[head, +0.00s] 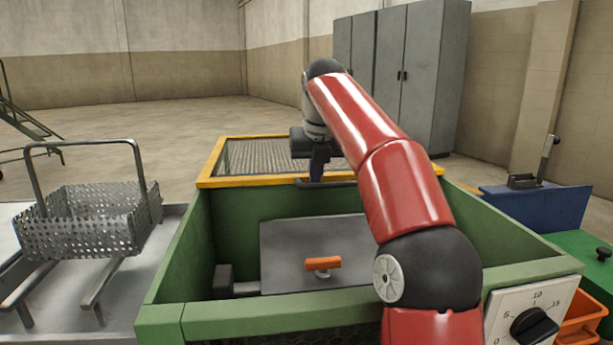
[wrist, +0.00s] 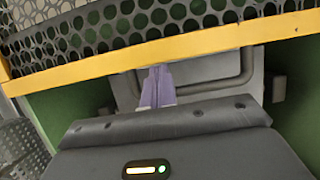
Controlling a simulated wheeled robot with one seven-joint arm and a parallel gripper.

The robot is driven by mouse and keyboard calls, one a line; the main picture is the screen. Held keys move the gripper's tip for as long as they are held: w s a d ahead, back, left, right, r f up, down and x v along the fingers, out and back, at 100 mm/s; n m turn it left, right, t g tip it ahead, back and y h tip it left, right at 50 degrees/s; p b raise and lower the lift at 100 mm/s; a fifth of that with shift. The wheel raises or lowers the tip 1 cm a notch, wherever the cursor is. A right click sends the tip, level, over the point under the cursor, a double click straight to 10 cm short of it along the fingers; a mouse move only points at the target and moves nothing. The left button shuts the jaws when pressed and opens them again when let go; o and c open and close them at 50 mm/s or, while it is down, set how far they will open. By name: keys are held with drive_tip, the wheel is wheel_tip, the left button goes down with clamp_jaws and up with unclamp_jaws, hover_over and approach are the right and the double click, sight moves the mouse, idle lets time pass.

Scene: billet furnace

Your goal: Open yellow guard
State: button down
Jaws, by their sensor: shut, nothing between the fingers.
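The yellow guard (head: 262,181) is a yellow frame with grey mesh, lying across the far part of the green housing. In the wrist view its yellow edge bar (wrist: 215,42) crosses the upper part, with perforated mesh above it. My gripper (head: 317,175) is shut and points down at the guard's near edge. In the wrist view its pale purple fingertips (wrist: 159,72) are together just below the yellow bar; I cannot tell whether they touch it. A dark loop handle (wrist: 246,82) on a grey plate shows behind the fingers. My arm hides the guard's right part in the head view.
The green housing (head: 160,290) holds a grey plate with an orange handle (head: 322,263). A perforated basket (head: 85,222) stands on the left rack. A dial panel (head: 530,313), an orange bin (head: 583,318) and a blue unit (head: 540,205) are at right.

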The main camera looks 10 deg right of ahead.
drive_tip(key=shift+w, duration=0.25)
drive_tip(key=shift+r, duration=0.1)
